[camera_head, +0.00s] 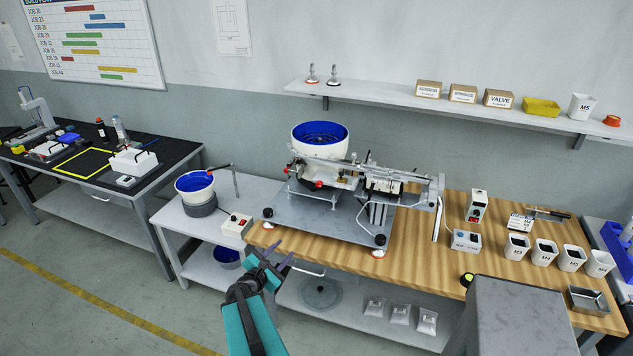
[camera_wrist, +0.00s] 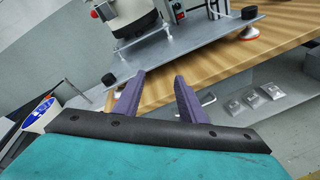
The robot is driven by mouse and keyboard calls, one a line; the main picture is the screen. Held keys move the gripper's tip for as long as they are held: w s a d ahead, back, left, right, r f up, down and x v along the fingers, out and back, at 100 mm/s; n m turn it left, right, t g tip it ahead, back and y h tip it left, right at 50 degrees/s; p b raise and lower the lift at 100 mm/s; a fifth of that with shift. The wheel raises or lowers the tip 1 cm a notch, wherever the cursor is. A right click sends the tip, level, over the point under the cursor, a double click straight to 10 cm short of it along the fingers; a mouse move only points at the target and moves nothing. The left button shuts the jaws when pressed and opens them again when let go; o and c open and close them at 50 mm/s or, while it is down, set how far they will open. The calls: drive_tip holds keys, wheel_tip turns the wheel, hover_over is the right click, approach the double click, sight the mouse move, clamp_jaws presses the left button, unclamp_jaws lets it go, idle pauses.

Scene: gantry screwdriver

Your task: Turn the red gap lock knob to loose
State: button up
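The feeder machine (camera_head: 330,215) stands on a grey plate on the wooden bench, with a blue-lined white bowl (camera_head: 320,136) on top. Small red knobs show on its front left side, one at the left (camera_head: 294,182) and one lower right of it (camera_head: 319,184). I cannot tell which is the gap lock knob, or its setting. Red also shows small at the top left of the wrist view (camera_wrist: 95,13). My gripper (camera_head: 274,252) is open and empty, in front of the bench's left front edge and apart from the machine. Its two purple fingers also show in the wrist view (camera_wrist: 159,80).
A second blue-lined bowl (camera_head: 195,184) and a white switch box (camera_head: 236,225) stand on the lower left table. White bins (camera_head: 544,252) and small boxes stand on the bench's right. A grey block (camera_head: 515,320) stands at the front right. The floor left of my arm is clear.

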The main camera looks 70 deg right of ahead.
drive_tip(key=s+d+r+n+h+p, duration=0.1)
drive_tip(key=s+d+r+n+p, duration=0.1)
drive_tip(key=d+r, duration=0.2)
drive_tip(key=s+d+r+n+t+h+p, duration=0.1)
drive_tip(key=s+d+r+n, duration=0.2)
drive_tip(key=r, duration=0.6)
drive_tip(key=shift+d+h+p, duration=0.3)
drive_tip(key=shift+d+p, duration=0.05)
drive_tip(key=shift+w+r, duration=0.1)
drive_tip(key=shift+w, duration=0.1)
